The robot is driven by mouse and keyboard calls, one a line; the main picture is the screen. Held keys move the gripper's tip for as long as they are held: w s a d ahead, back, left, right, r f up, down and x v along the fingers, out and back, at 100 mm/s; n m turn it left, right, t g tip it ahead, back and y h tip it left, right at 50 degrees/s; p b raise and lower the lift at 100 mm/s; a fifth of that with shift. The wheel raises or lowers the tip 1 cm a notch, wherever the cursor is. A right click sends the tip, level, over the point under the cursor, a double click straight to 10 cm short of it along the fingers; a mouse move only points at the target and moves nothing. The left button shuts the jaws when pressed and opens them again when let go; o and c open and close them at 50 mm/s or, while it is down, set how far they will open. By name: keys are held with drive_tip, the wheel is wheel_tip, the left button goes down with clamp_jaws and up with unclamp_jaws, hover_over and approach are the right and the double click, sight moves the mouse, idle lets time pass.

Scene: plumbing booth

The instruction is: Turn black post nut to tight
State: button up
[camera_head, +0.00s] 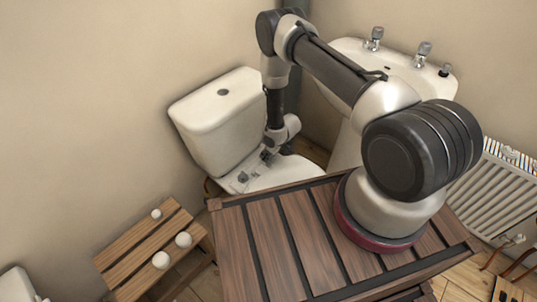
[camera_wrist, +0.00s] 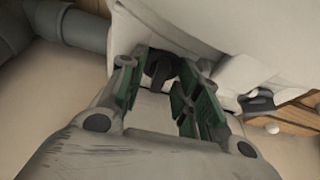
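In the wrist view, a dark, blurred knob-like part (camera_wrist: 160,67) shows under white ceramic, beyond and between my fingertips. It looks like the black post nut, but its shape is only partly visible. My gripper (camera_wrist: 157,82) has its two green-lined fingers apart, one on each side of this part. I cannot tell whether either finger touches it. A second black fitting (camera_wrist: 259,102) lies to the right under the ceramic. In the head view, my gripper (camera_head: 267,154) is low beside the white toilet (camera_head: 225,120), near the back of the bowl, and the nut cannot be made out.
A grey pipe (camera_wrist: 80,27) runs at the upper left of the wrist view. In the head view, a white basin (camera_head: 405,75) with taps stands behind my arm. A wooden stool (camera_head: 135,250) with white balls is at lower left. A radiator (camera_head: 500,190) is at right.

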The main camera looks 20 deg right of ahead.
clamp_jaws()
drive_tip(key=shift+w+a+r+m, duration=0.1)
drive_tip(key=shift+a+m, duration=0.05)
drive_tip(key=shift+m, duration=0.15)
drive_tip(key=m, duration=0.1)
drive_tip(key=m+h, duration=0.1)
drive_tip(key=m, duration=0.2)
drive_tip(key=shift+a+t+h, duration=0.25)
drive_tip(key=shift+t+h, duration=0.05)
drive_tip(key=shift+t, duration=0.1)
drive_tip(key=shift+a+m+h, duration=0.15)
drive_tip(key=shift+m+h, duration=0.75)
drive_tip(key=shift+m, duration=1.6)
unclamp_jaws()
